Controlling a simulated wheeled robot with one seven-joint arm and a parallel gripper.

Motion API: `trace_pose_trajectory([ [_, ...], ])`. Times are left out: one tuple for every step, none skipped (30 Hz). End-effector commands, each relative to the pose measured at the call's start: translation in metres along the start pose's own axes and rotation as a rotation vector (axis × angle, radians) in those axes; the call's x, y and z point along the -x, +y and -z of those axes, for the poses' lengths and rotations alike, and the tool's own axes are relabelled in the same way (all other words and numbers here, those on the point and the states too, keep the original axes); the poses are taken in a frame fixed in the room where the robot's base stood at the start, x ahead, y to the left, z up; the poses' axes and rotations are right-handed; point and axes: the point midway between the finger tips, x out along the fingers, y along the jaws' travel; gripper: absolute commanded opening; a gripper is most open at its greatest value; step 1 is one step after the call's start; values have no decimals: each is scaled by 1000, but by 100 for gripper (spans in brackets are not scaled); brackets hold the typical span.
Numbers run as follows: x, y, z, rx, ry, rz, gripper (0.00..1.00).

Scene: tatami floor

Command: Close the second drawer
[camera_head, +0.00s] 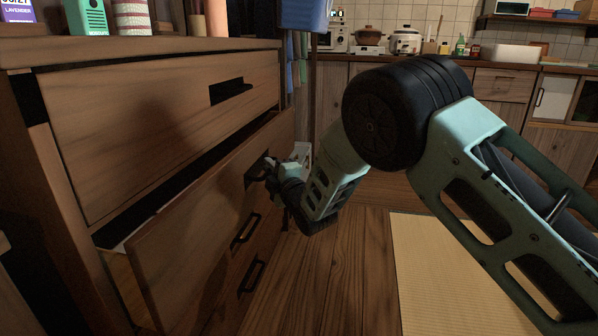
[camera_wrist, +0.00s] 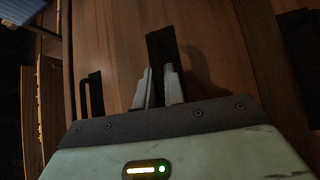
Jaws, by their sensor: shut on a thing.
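The wooden chest's second drawer (camera_head: 185,235) stands pulled out in the head view. A dark gap and its pale inner side show behind its front. Its dark handle (camera_head: 256,169) is near the far end of the front. My gripper (camera_head: 270,168) is at this handle and shut on it. In the wrist view, my gripper (camera_wrist: 158,73) has its two pale fingers close together at the dark handle (camera_wrist: 160,45), against the brown drawer front (camera_wrist: 115,50). The fingers partly hide the handle.
The top drawer (camera_head: 165,125) above is shut. Lower handles (camera_head: 251,275) show below the second drawer. A cup and boxes (camera_head: 92,17) stand on the chest top. Wooden floor (camera_head: 335,270) and a tatami mat (camera_head: 435,270) lie clear to the right. A kitchen counter (camera_head: 480,65) is behind.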

Motion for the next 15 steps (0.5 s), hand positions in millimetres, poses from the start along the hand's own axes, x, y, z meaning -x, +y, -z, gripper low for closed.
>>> trace_pose_trajectory([
  [-8, -3, 10, -1, 5, 0, 0],
  [-12, -4, 14, 0, 5, -1, 0],
  [-17, -6, 19, 0, 4, 0, 0],
  [-21, -7, 23, 0, 4, 0, 0],
  [-24, -8, 26, 0, 5, 0, 0],
  [-28, -8, 30, 0, 4, 0, 0],
  [-31, -9, 32, 0, 4, 0, 0],
  [-33, -10, 34, 0, 3, 0, 0],
  [-36, -11, 37, 0, 3, 1, 0],
  [-38, -11, 39, 1, 3, 1, 0],
  [-40, -12, 41, 1, 3, 1, 0],
  [-41, -12, 43, 1, 3, 1, 0],
  [-42, -12, 44, 1, 3, 0, 0],
  [-44, -12, 45, 1, 3, 0, 0],
  [-44, -12, 46, 1, 2, 0, 0],
])
